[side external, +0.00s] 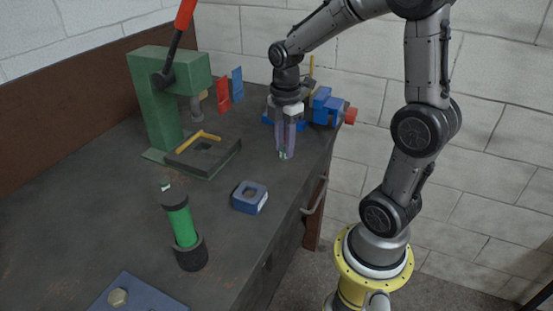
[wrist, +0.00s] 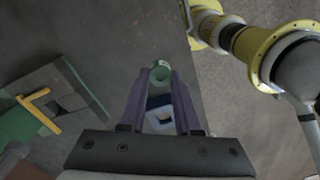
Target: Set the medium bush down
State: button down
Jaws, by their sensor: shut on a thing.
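My gripper (side external: 285,150) points down over the bench, to the right of the green press. In the wrist view its two purple fingers are closed on the medium bush (wrist: 160,75), a pale green ring-shaped piece with a dark bore. In the side view only a small pale green bit of the bush (side external: 284,156) shows at the fingertips, close to the bench top. I cannot tell whether it touches the bench. A blue block with a hole (side external: 249,197) lies nearer the camera.
The green press (side external: 150,100) with a red-gripped lever stands at the back left, a yellow bent bar (side external: 198,140) on its dark base plate. A blue vise (side external: 325,107) is behind my gripper. A green cylinder (side external: 181,222) stands in a black holder.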

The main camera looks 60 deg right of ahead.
jog(key=w+f, duration=0.1)
jog(key=w+d+f, duration=0.1)
jog(key=f, duration=0.1)
jog(key=shift+w, duration=0.15)
jog(key=shift+w+f, duration=0.1)
jog(key=shift+f, duration=1.55)
jog(key=shift+f, duration=0.1)
jog(key=c, duration=0.6)
grip_release()
